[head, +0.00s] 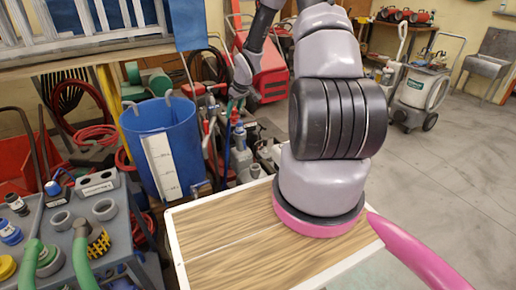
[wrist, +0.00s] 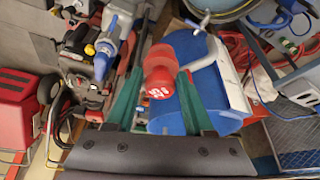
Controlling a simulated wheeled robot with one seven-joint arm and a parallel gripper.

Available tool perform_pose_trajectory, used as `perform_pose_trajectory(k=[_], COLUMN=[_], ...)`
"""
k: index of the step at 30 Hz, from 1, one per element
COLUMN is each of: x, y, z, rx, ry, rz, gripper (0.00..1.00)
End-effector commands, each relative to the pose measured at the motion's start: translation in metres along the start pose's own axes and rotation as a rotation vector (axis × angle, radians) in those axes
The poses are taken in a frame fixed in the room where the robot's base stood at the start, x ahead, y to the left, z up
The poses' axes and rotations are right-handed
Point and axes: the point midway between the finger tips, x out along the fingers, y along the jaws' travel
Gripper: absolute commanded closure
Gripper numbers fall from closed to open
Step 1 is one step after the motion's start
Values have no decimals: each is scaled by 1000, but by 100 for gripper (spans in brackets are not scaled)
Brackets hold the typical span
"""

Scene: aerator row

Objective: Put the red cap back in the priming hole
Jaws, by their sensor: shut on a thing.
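The red cap (wrist: 158,82) is between the green fingertips of my gripper (wrist: 160,80) in the wrist view, with a white mark on its face. My gripper is shut on it, and the cap is held up in front of the blue bucket (wrist: 207,72). In the head view my gripper (head: 237,102) is small and far off, above the crowded pump gear (head: 240,155) right of the blue bucket (head: 140,125); the cap cannot be made out there. Grey pump parts with a blue-tipped fitting (wrist: 104,45) show left of the cap in the wrist view. I cannot make out the priming hole.
A cart (head: 110,235) with fittings and green hoses stands at the left. A wood-topped surface (head: 235,250) is in front. Hoses and a red machine (head: 268,75) crowd the back. Open floor (head: 450,170) lies to the right.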

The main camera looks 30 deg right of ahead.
Motion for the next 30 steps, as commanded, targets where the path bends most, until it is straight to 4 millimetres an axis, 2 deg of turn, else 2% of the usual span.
perform_pose_trajectory(k=[1, 9, 15, 19, 30], x=[24, 128, 186, 206, 226], y=[12, 62, 88, 97, 100], z=[8, 50, 87, 102, 113], rx=[-40, -331, -489, -544, -567], ry=[-2, 0, -1, -1, -1], rz=[-28, -146, -207, -226, -233], gripper=[100, 100, 100, 100, 100])
